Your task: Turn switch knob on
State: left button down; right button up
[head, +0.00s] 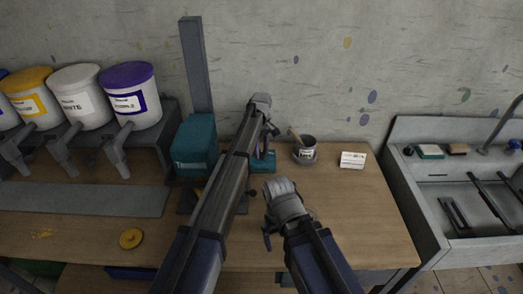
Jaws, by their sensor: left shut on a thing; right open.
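The teal machine (195,143) stands at the back of the wooden table, with a tall grey post (196,65) behind it. A lower teal part (263,167) shows to the right of my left arm. I cannot make out a switch knob; my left arm covers much of the machine. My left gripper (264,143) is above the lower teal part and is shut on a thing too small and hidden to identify. My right gripper (267,232) is open over the table, nearer than the left one, and nothing shows between its fingers.
Paint buckets, including a purple-lidded one (130,95), stand on a rack at left. A yellow lid (131,238) lies on the table. A sink (404,180) is right.

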pick_arm(q)
jog(key=shift+m, duration=0.4)
jog(key=m, duration=0.5)
jog(key=shift+m, duration=0.4)
jog(key=m, duration=0.5)
jog(key=shift+m, duration=0.3)
jog(key=shift+c, duration=1.8)
grip_release()
